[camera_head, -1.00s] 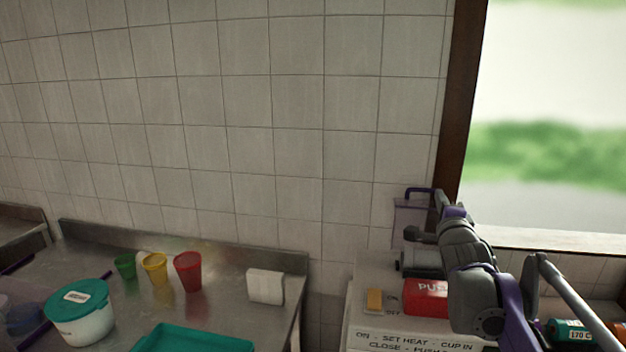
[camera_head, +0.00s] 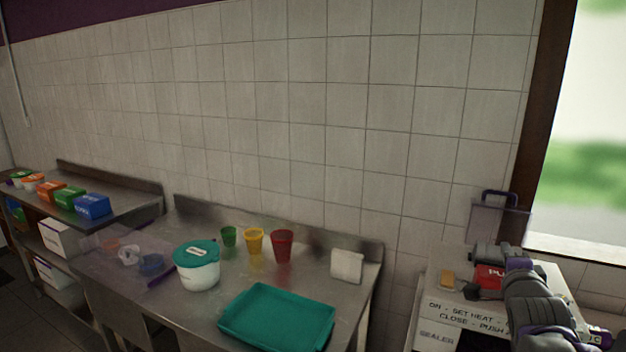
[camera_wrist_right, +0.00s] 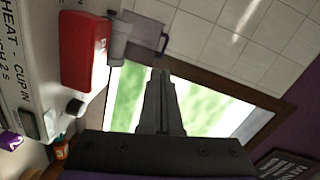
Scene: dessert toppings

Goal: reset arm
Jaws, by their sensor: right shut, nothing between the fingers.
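My right arm (camera_head: 540,305) comes in from the lower right in the head view, in front of the sealer's right side. My right gripper (camera_wrist_right: 160,78) shows in the wrist view with its two dark fingers together and nothing between them. It points towards the bright window and is clear of the sealer. In the head view its fingertips are hard to make out. My left gripper is not in view.

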